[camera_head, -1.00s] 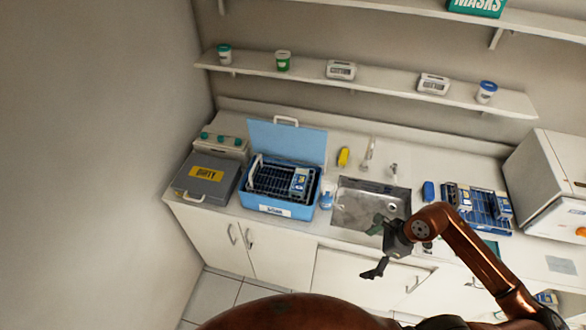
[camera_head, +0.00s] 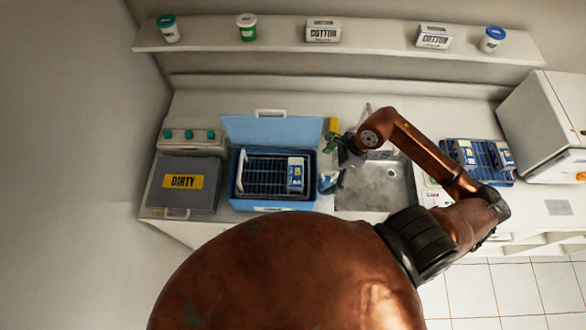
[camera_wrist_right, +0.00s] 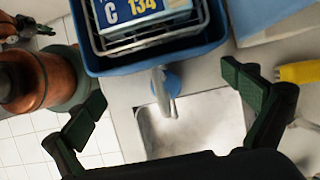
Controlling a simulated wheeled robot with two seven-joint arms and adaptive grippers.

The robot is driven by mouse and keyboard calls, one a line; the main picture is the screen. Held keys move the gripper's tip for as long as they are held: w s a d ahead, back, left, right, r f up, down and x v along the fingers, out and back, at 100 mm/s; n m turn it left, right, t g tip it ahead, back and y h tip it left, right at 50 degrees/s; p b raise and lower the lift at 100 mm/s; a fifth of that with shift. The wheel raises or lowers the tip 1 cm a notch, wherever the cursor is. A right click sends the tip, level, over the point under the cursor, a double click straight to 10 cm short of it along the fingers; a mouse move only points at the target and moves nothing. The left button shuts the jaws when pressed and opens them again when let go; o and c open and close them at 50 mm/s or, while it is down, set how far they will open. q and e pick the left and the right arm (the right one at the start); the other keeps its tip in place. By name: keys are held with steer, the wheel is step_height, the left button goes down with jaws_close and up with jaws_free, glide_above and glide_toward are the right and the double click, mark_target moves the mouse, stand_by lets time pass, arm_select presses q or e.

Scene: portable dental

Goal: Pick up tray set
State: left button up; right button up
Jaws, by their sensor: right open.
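A wire rack (camera_head: 262,170) with blue-and-white labelled packs (camera_head: 296,174) sits inside an open blue box (camera_head: 275,204) on the counter. In the right wrist view a pack (camera_wrist_right: 140,10) marked "C 134" lies in the wire rack at the top edge. A second blue rack (camera_head: 482,181) with similar packs stands at the right of the counter. My right gripper (camera_head: 330,165) is open and empty, just right of the blue box, near the sink's left edge. Its spread fingers show in the wrist view (camera_wrist_right: 163,85), apart from the rack.
A grey box marked "DIRTY" (camera_head: 185,184) stands left of the blue box, whose raised lid (camera_head: 272,129) is behind it. A sink (camera_head: 375,186), a blue-and-white bottle (camera_head: 328,184) and a yellow item (camera_head: 333,124) are close to the gripper. A white appliance (camera_head: 550,125) stands far right.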

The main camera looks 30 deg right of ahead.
mark_target(296, 172)
steer(key=w+a+p, duration=0.1)
steer(key=a, duration=0.2)
steer(key=w+a+p, duration=0.1)
steer(key=w+a, duration=0.1)
steer(key=w+a+p, duration=0.1)
steer(key=w+a, duration=0.1)
steer(key=a, duration=0.1)
steer(key=shift+a, duration=0.3)
steer(key=shift+f, duration=0.5)
arm_select(q)
steer(key=r, duration=0.3)
steer(key=shift+w+r, duration=0.3)
steer(key=shift+w, duration=0.1)
arm_select(e)
steer(key=shift+c, duration=0.3)
steer(key=shift+c, duration=0.8)
arm_select(q)
steer(key=shift+w, duration=0.1)
arm_select(e)
steer(key=c, duration=1)
steer(key=shift+c, duration=0.2)
